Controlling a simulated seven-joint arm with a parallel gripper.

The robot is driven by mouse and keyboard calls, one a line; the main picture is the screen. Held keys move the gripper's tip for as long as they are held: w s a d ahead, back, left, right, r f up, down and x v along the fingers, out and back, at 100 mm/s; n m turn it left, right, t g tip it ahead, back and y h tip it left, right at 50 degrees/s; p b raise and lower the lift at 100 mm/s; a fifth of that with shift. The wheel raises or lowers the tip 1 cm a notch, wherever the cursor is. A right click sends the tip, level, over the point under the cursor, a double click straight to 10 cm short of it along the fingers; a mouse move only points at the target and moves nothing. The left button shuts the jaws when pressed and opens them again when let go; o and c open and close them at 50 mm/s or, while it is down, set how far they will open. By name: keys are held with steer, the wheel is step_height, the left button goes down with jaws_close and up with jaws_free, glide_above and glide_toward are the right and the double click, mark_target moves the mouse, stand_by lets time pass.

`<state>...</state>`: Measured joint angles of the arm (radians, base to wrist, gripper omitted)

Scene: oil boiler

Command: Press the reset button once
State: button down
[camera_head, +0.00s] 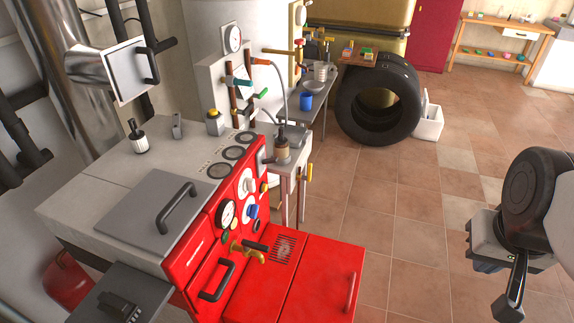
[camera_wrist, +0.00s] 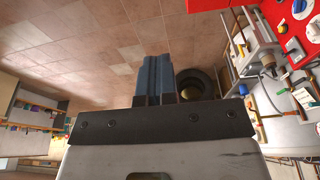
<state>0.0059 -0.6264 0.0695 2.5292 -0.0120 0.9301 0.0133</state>
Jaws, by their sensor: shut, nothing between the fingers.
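The red boiler front (camera_head: 205,240) stands left of centre in the head view. Its sloped panel carries a round gauge (camera_head: 226,214), a blue knob (camera_head: 252,211), a white dial (camera_head: 246,184) and several small coloured buttons or lamps. They are too small to tell which is the reset button. My gripper (camera_head: 508,306) is at the far right of the head view, well apart from the boiler. In the wrist view my gripper (camera_wrist: 154,60) shows its blue-grey fingers together and empty. Part of the red panel (camera_wrist: 281,14) shows at that view's top right.
A brass tap (camera_head: 247,252) and a black handle (camera_head: 217,281) stick out of the boiler front. A workbench (camera_head: 318,102) with a blue mug (camera_head: 306,101) and a tyre (camera_head: 378,104) stand behind. The tiled floor (camera_head: 410,215) between boiler and gripper is clear.

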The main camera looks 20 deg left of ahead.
steer(key=w+a+f+n+t, duration=0.2)
steer(key=w+a+n, duration=0.1)
steer(key=w, duration=0.9)
steer(key=w+a+f+n+t, duration=0.2)
steer(key=w+a+f, duration=0.1)
steer(key=w, duration=1)
steer(key=w+a+f+n+t+y, duration=0.2)
steer(key=w+a+f, duration=0.2)
steer(key=w+a, duration=0.3)
steer(key=w+a+f+n+t+y, duration=0.1)
steer(key=w+a+f+n+t, duration=0.15)
steer(key=w+a+f, duration=0.45)
steer(key=w+a+f+n+t+y, duration=0.1)
steer(key=w+a+f+n+y, duration=0.3)
steer(key=w+a+f, duration=0.55)
steer(key=s+a+f+n+y, duration=0.1)
steer(key=a+f+n+y, duration=0.1)
steer(key=a+f, duration=0.4)
steer(key=s+a+f+n+t+y, duration=0.1)
steer(key=a+f, duration=0.6)
steer(key=f, duration=0.7)
steer(key=shift+s+a+n+y, duration=0.2)
steer(key=shift+s+n+y, duration=0.4)
steer(key=shift+n+y, duration=0.8)
steer(key=shift+m, duration=0.25)
steer(key=shift+a, duration=0.15)
